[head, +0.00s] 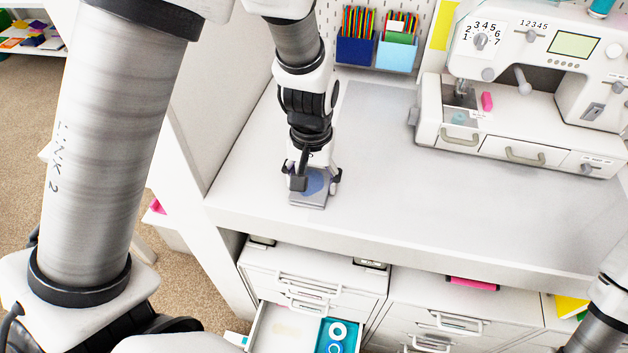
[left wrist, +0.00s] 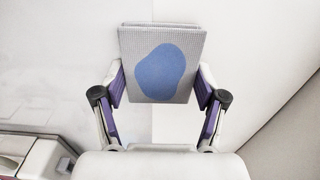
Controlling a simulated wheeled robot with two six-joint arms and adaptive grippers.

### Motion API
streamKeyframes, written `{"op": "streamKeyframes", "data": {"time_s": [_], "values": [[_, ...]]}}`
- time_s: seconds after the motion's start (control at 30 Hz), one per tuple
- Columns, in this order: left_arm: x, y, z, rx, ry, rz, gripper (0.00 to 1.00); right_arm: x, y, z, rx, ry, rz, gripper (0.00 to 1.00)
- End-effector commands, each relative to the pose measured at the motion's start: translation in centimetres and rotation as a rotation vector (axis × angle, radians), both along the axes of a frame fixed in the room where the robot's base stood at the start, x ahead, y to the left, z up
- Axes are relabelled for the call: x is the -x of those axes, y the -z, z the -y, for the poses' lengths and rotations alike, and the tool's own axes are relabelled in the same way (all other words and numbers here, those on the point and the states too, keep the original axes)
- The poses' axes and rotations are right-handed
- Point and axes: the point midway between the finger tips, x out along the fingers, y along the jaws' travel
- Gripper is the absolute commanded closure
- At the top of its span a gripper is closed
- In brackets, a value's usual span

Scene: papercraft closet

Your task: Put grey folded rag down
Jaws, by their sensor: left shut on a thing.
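The grey folded rag (head: 309,200), with a blue oval patch, is in my left gripper (head: 312,180) at the left part of the white tabletop (head: 400,190). The left wrist view shows the rag (left wrist: 182,42) as a flat square between the two purple-padded fingers of the left gripper (left wrist: 160,88). The fingers are shut on its sides. I cannot tell whether the rag touches the tabletop. In the head view part of my right arm shows at the lower right edge, but its gripper is out of view.
A white sewing machine (head: 535,75) stands at the back right. Blue pencil bins (head: 355,51) hang on the pegboard. A white side panel (head: 215,110) bounds the table on the left. Below, an open drawer (head: 285,328) holds a teal tray. The middle of the tabletop is clear.

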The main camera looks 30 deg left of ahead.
Motion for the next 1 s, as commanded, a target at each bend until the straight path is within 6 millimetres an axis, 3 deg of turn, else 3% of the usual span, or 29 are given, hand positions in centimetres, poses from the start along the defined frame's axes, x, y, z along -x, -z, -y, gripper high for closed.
{"op": "streamKeyframes", "data": {"time_s": [0.1, 0.13, 0.17, 0.2, 0.5, 0.63, 1.0], "values": [[0.0, 0.3, 0.0, 0.000, 0.000, -0.001, 0.84, 0.0, 0.1, 0.0, 0.000, 0.000, -0.001, 0.03], [0.0, 0.2, 0.0, 0.000, 0.000, 0.000, 0.18, 0.0, 0.1, 0.0, 0.000, 0.000, -0.001, 0.03], [0.0, 0.2, 0.0, 0.000, 0.000, 0.000, 0.07, 0.0, 0.0, 0.0, 0.000, 0.000, -0.001, 0.03], [0.0, 0.2, 0.0, 0.000, 0.000, 0.000, 0.03, 0.0, 0.0, 0.0, 0.000, 0.000, -0.001, 0.03], [0.0, 0.1, 0.0, 0.000, 0.000, 0.000, 0.03, 0.0, 0.0, 0.0, 0.000, 0.000, -0.001, 0.03], [-0.1, -0.9, 0.0, 0.001, 0.001, 0.003, 0.03, 0.0, -0.1, 0.0, 0.000, 0.000, -0.001, 0.03], [0.0, -9.7, 0.0, 0.002, 0.001, 0.006, 0.03, 0.0, -0.3, 0.0, 0.000, 0.000, -0.001, 0.03]]}}
